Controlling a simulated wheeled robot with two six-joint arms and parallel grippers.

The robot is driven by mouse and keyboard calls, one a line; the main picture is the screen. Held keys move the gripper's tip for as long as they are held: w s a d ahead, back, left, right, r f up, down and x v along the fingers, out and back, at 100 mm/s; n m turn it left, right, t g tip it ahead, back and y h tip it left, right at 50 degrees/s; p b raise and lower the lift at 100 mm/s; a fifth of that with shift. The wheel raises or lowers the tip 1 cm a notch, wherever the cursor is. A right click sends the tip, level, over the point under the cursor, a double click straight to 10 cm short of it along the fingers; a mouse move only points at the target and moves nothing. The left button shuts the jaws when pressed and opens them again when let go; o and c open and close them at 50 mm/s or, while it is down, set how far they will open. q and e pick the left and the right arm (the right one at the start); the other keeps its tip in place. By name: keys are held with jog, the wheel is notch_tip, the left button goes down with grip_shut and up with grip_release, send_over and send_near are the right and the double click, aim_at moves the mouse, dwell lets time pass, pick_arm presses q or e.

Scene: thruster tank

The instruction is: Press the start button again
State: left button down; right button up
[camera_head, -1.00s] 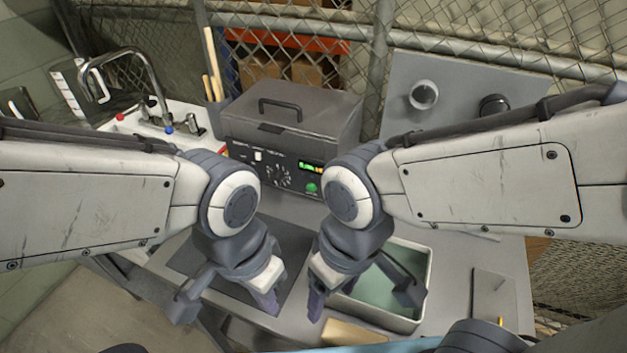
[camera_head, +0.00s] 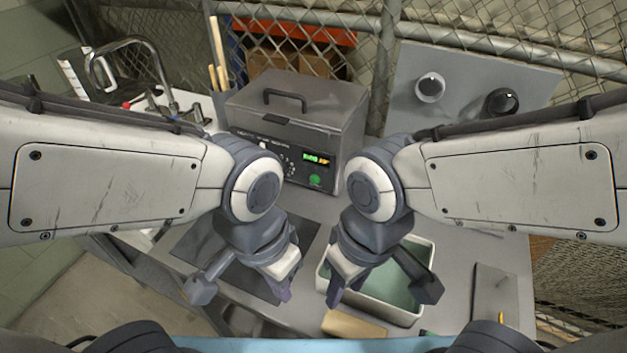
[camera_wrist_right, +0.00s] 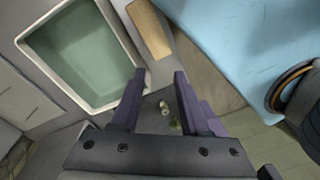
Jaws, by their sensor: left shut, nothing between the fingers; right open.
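The grey tank (camera_head: 325,115) stands at the back of the bench with its lid shut. Its dark front panel carries a lit green button (camera_head: 315,181), the likely start button, below a small lit display (camera_head: 316,158); the labels are too small to read.
The cream tray (camera_head: 432,250) with a green inside is at front right, beside a tan block (camera_head: 352,326). A sink tap (camera_head: 150,58) is at back left. Two knobs (camera_head: 430,87) (camera_head: 502,102) sit on a grey panel at back right. Wire fence stands behind.

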grip_shut()
dwell(1.4)
